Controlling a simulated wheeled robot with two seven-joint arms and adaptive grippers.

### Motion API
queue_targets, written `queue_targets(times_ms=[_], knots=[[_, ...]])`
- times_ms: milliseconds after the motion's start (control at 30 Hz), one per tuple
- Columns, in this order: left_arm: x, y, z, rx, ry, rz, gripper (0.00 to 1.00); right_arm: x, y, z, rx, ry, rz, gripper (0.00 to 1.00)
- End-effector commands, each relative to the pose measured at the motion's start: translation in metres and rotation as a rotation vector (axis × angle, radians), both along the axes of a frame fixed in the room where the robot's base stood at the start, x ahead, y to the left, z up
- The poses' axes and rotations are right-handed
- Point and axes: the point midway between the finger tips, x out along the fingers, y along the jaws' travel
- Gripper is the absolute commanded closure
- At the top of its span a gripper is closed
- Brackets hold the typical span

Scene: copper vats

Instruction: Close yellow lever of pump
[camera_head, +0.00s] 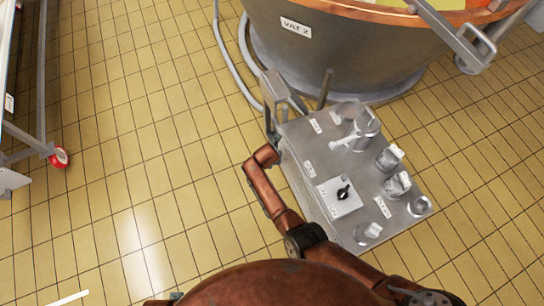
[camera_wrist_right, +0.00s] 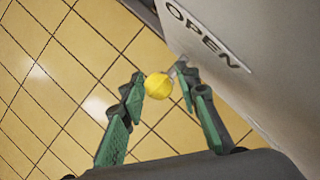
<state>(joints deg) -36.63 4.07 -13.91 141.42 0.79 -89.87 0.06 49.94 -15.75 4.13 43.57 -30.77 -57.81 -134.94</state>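The yellow lever knob (camera_wrist_right: 158,86) shows in the right wrist view, on a short grey stem beside a light grey panel (camera_wrist_right: 235,30) with the word OPEN. My right gripper (camera_wrist_right: 160,88) is open, its green-padded fingers on either side of the knob. The left-hand finger is very close to the knob; I cannot tell if it touches. A small gap shows on the other side. In the head view the grey pump unit (camera_head: 315,190) stands on the floor, and the yellow lever is not visible there. My reddish arm reaches along its left side; its gripper is hidden. My left gripper is out of view.
The large vat marked VAT 2 (camera_head: 330,45) stands behind the pump, with grey hoses (camera_head: 226,50) on the floor beside it. A wheeled metal frame (camera_head: 38,110) stands at the far left. The tiled floor (camera_head: 135,110) between is clear.

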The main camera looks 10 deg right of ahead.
Motion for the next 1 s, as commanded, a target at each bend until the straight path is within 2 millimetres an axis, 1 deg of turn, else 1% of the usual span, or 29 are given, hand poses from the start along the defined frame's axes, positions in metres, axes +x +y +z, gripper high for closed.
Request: queue_targets(times_ms=[200, 633, 1000], knots=[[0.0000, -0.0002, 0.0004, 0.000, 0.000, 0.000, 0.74, 0.0004, -0.0001, 0.0005, 0.000, -0.001, 0.000, 0.71], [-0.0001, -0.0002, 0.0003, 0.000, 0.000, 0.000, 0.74, 0.0003, -0.0002, 0.0003, 0.000, 0.000, 0.000, 1.00], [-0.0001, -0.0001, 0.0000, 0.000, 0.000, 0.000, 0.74, 0.0001, -0.0003, 0.0002, 0.000, 0.000, 0.000, 1.00]])
